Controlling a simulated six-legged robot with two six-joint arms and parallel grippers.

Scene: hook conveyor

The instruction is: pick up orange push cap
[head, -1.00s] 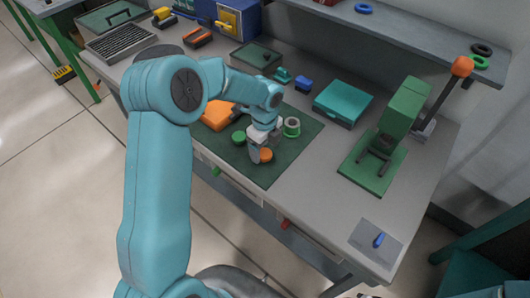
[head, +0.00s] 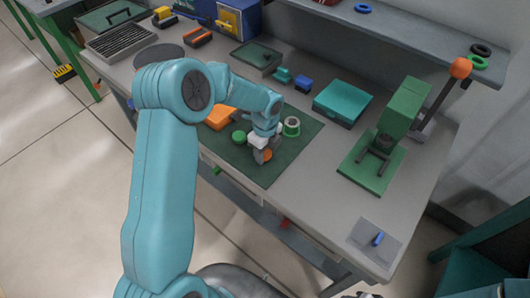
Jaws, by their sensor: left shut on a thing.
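The orange push cap (head: 267,155) is on the dark green mat (head: 275,173) near the mat's front edge, partly hidden by my left gripper. My left gripper (head: 263,155) reaches down to the mat and is shut on the orange push cap. I cannot tell whether the cap still touches the mat. A green cap (head: 239,137) lies just left of the gripper. A green ring-shaped part with a pale centre (head: 291,127) stands to its right. My right gripper is not clearly in view.
An orange block (head: 220,117) lies behind my left arm. A teal box (head: 342,103) and a green press (head: 390,140) with an orange-knobbed lever stand to the right. A plate with a blue piece (head: 378,238) is at the front right. The tabletop between mat and press is clear.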

